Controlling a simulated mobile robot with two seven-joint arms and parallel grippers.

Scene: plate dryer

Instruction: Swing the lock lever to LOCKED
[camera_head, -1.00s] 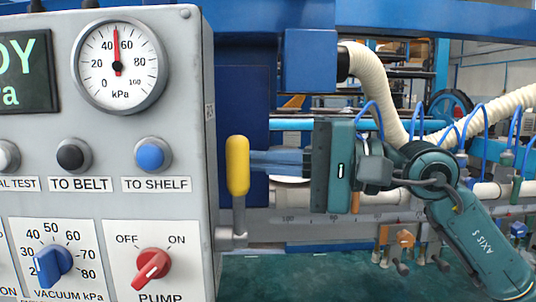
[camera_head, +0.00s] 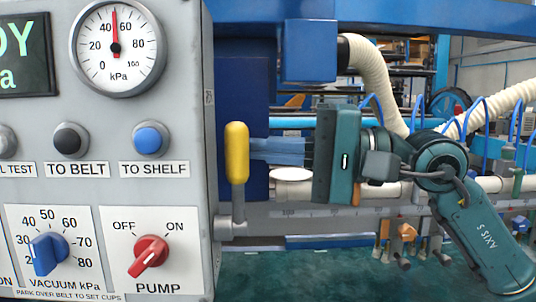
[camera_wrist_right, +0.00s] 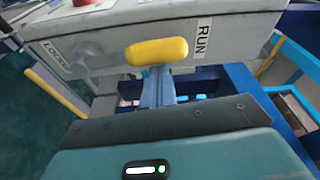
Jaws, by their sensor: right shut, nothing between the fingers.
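The lock lever is on the right side of the control panel, with a yellow grip (camera_head: 237,153) standing upright above its grey pivot. In the right wrist view the yellow grip (camera_wrist_right: 157,51) points toward the RUN label (camera_wrist_right: 204,37), and the LOCKED label (camera_wrist_right: 53,51) is at the other side of the pivot. My right gripper (camera_head: 254,150) is shut and empty, its blue fingers pointing left at the grip from the right. The fingertips (camera_wrist_right: 158,82) are at or very close to the grip; I cannot tell whether they touch. My left gripper is not in view.
The grey control panel (camera_head: 108,205) with knobs, buttons and a gauge fills the left. A blue post (camera_head: 245,95) stands behind the lever. A white disc (camera_head: 292,174) shows beneath my right fingers. Cream hoses (camera_head: 375,80) hang behind my right arm.

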